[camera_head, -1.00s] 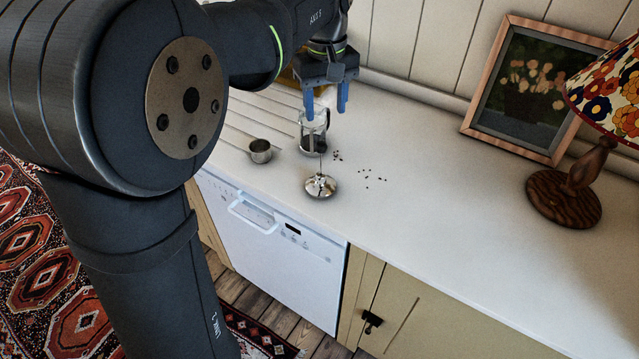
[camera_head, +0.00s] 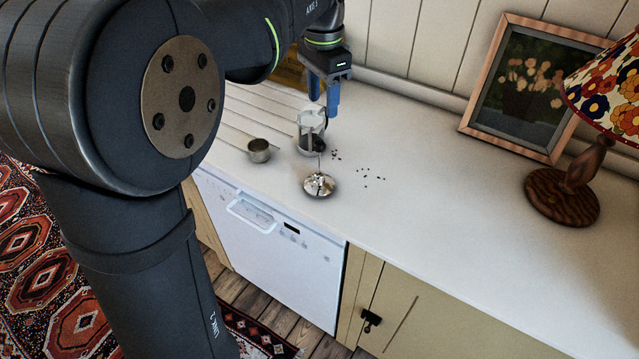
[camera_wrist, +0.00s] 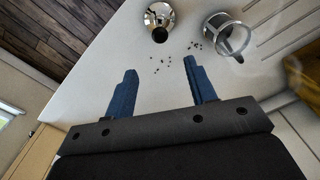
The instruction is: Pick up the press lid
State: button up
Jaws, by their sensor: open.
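The press lid (camera_head: 319,185) is a shiny silver dome with a thin rod and dark knob standing up from it. It rests on the white counter, in front of the glass press jug (camera_head: 309,135). In the wrist view the lid (camera_wrist: 158,14) is at the top edge, partly cut off, and the jug (camera_wrist: 222,36) is at upper right. My gripper (camera_head: 324,97) hangs above the counter near the jug, behind the lid and apart from it. In the wrist view its blue fingers (camera_wrist: 160,76) are spread with nothing between them.
A small metal cup (camera_head: 259,151) stands left of the lid. Dark beans (camera_head: 366,176) lie scattered right of the lid and jug. A framed picture (camera_head: 528,88) and a lamp with a wooden base (camera_head: 562,198) stand at right. The counter (camera_head: 430,185) between is clear.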

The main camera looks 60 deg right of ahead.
aim_at(322, 143)
notch_tip(322, 143, down, 10)
jog(key=shift+r, duration=0.1)
jog(key=shift+w+a+f, duration=0.1)
jog(key=shift+a+f, duration=0.05)
jog(key=shift+f, duration=1.3)
jog(key=shift+w+a+f, duration=0.1)
jog(key=shift+f, duration=1.35)
grip_shut()
